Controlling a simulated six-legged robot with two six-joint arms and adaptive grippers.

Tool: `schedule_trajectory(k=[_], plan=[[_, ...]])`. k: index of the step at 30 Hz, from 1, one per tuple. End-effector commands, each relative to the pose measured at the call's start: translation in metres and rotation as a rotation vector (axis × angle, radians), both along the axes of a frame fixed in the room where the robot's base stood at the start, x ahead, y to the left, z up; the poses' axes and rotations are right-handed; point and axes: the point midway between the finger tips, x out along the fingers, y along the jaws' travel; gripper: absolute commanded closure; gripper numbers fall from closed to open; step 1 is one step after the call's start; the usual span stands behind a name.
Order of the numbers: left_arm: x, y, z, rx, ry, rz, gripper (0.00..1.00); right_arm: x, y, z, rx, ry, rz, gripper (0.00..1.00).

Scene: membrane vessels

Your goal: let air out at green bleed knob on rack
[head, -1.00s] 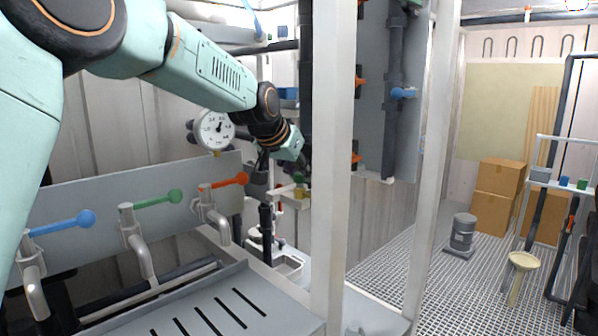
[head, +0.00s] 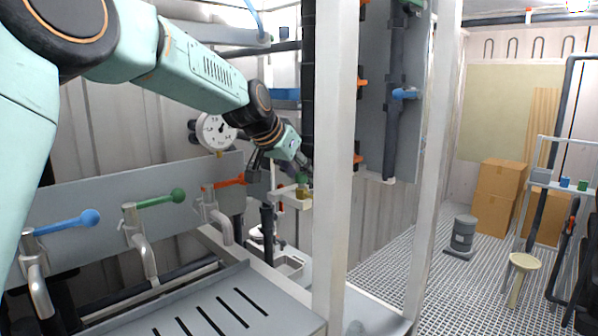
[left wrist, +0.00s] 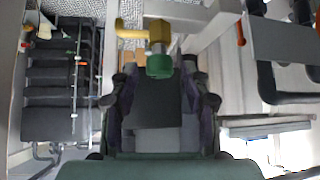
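The green bleed knob (head: 303,179) sits on a small brass valve body (head: 302,193) on the rack, just left of the white post. In the left wrist view the round green knob (left wrist: 159,66) shows ahead of the fingertips, with the brass body (left wrist: 157,35) beyond it. My right gripper is not in view.
White rack posts (head: 333,170) stand right beside my gripper. A pressure gauge (head: 216,132) is to the left. Blue (head: 88,218), green (head: 177,195) and orange (head: 228,182) levers line a grey panel. A slotted tray (head: 235,300) lies below.

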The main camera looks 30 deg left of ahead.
Motion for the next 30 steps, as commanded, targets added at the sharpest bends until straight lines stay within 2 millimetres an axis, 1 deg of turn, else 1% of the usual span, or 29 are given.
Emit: schedule_trajectory(k=[8, 11, 14, 24, 30], plan=[[0.000, 0.000, 0.000, 0.000, -0.001, 0.000, 0.50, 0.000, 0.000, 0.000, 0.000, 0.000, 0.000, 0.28], [-0.003, 0.000, 0.004, 0.000, -0.001, 0.000, 0.50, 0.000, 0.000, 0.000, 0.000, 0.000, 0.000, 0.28], [-0.012, 0.002, 0.013, -0.001, -0.003, 0.001, 0.50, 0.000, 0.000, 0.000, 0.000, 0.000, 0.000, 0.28], [-0.059, 0.009, 0.061, -0.001, -0.004, -0.001, 0.50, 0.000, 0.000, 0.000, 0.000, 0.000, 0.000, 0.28], [-0.078, 0.012, 0.079, 0.000, -0.003, 0.000, 0.50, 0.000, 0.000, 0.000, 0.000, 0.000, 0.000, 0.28]])
